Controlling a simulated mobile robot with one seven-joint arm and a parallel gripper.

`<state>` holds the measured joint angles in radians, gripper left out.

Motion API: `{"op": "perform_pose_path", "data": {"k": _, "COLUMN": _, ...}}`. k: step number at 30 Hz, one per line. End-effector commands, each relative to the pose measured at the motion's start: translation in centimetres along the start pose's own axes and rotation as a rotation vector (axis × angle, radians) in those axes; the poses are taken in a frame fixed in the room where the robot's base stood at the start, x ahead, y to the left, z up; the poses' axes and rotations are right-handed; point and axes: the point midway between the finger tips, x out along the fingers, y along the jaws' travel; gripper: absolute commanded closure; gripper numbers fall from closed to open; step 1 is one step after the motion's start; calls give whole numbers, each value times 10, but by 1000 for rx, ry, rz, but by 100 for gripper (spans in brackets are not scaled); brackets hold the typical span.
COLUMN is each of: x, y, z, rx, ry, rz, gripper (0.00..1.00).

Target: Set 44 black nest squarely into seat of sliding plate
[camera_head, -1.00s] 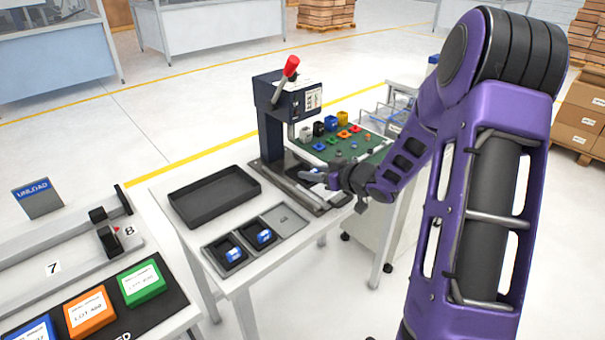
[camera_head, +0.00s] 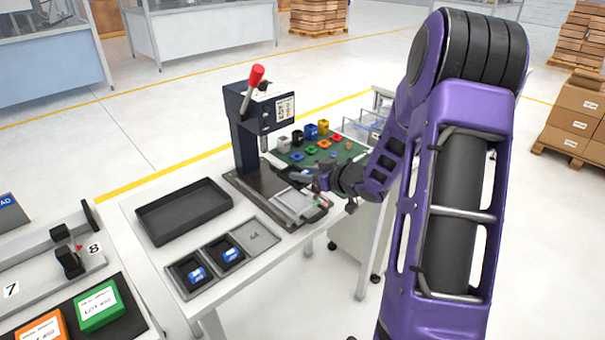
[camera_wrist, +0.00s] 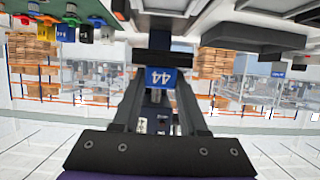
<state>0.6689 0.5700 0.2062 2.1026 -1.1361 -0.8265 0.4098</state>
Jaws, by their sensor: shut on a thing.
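My gripper (camera_head: 303,177) is in front of the press, by the sliding plate (camera_head: 297,203), which shows as a pale plate on the press base. In the wrist view my gripper (camera_wrist: 157,78) is shut on the black nest (camera_wrist: 152,57), whose blue label reads 44 upside down. The nest is hard to make out in the head view. The plate's seat is not clear there, so I cannot tell whether the nest touches it.
The press (camera_head: 248,135) with its red-knobbed lever stands behind. A three-part tray (camera_head: 210,287) holds two dark nests with blue labels; its right compartment holds no nest. An empty black tray (camera_head: 185,228) lies left. Colored parts stand on a green mat (camera_head: 345,163).

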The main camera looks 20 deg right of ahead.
Motion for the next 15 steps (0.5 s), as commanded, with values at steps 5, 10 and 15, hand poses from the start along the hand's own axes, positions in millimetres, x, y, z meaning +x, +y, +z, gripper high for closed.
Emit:
{"op": "perform_pose_path", "data": {"k": 5, "x": 4, "y": 0, "z": 10, "rx": -1, "ry": 1, "rz": 0, "gripper": 100}}
{"op": "perform_pose_path", "data": {"k": 10, "x": 9, "y": 0, "z": 21, "rx": -1, "ry": 1, "rz": 0, "gripper": 100}}
{"op": "perform_pose_path", "data": {"k": 15, "x": 14, "y": 0, "z": 32, "rx": -1, "ry": 1, "rz": 0, "gripper": 100}}
